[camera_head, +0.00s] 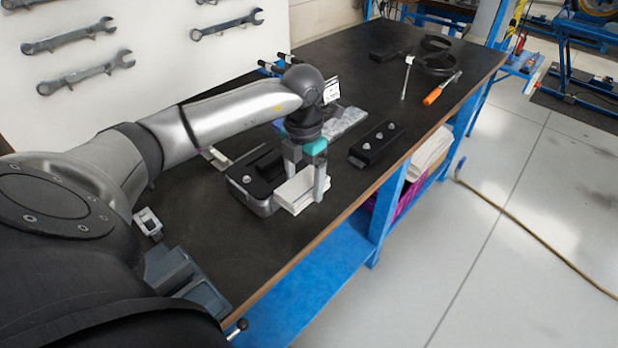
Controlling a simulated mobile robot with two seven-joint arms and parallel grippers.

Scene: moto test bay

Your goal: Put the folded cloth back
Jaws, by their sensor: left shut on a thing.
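My left gripper (306,176) comes in from the left over the workbench. It is shut on a white folded cloth (297,192), with one finger on each side of it. The cloth is at the front edge of a grey and black device (262,203), overlapping it in the picture. I cannot tell whether the cloth touches the device or the bench. A pile of white folded cloth (430,153) lies on the shelf under the bench top, at the right. My right gripper is not in view.
The black bench top (225,240) has a black box with knobs (376,144), an orange screwdriver (440,90) and a black coiled cable (436,56). Grey bins (185,280) stand at the near left. Wrenches (78,73) hang on the white panel. The floor at right is mostly clear.

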